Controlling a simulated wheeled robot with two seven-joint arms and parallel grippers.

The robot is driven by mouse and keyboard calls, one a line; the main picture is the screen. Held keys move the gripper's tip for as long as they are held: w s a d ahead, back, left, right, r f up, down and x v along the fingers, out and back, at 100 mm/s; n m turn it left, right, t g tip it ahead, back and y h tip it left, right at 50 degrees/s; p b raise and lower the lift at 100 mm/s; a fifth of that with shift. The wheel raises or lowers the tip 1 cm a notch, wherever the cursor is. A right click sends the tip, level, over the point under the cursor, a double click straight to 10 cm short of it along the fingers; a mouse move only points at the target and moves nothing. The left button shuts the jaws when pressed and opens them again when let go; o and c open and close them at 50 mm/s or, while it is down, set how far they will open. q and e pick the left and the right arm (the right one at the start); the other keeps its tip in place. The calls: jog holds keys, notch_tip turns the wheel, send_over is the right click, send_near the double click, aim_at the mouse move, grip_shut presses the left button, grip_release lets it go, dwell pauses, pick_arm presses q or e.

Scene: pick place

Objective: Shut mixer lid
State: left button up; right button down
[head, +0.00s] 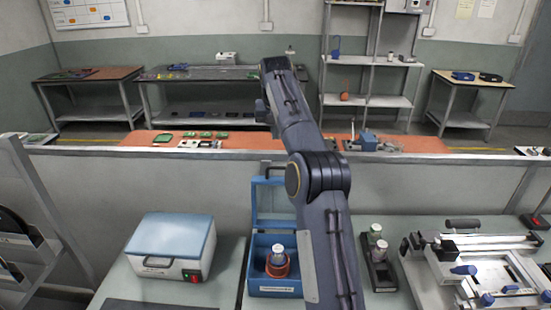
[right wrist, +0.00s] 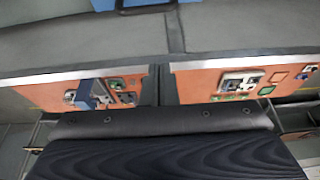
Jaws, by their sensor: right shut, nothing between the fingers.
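The mixer appears to be the blue box (head: 275,291) at the front middle of the bench. Its blue lid (head: 270,200) stands open, upright at the back, with a grey handle at its top edge. A white-capped vial in a red ring (head: 277,262) sits inside. My right arm rises just right of the box and covers part of its lid and right side. My right gripper (right wrist: 165,122) shows as a dark block low in the right wrist view, shut and empty. Its fingertips are hard to make out. My left gripper is out of view.
A white device with a blue lid (head: 172,246) stands left of the box. A dark holder with vials (head: 378,262) and a metal fixture (head: 478,262) stand to the right. Behind a low partition, orange mats (head: 420,144) carry small parts.

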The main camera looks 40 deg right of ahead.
notch_tip(320, 180, down, 10)
jog(key=shift+a+r+b, duration=0.15)
jog(key=shift+r+b, duration=0.05)
jog(key=shift+b, duration=1.05)
jog(key=shift+s, duration=0.1)
